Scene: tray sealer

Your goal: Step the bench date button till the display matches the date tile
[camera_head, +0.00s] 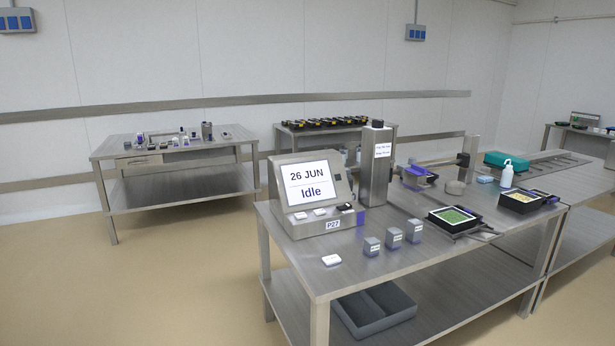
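The display (309,182) stands at the left end of the steel bench (440,265) and reads "26 JUN" above "Idle". On the sloped panel below it are two pale buttons, one on the left (300,215) and one beside it (320,211), and a dark knob or button (345,206) at the right. I cannot tell which is the date button. A small white tile (331,260) lies flat near the bench's front left edge; its marking is too small to read. I cannot confirm it is the date tile. My gripper is not in view.
Several small labelled grey blocks (394,237) stand right of the display unit, which bears a "P27" label (333,224). A steel column (375,165) rises behind. A filled black tray (454,218) and white bottle (507,174) are farther right. Floor at front left is clear.

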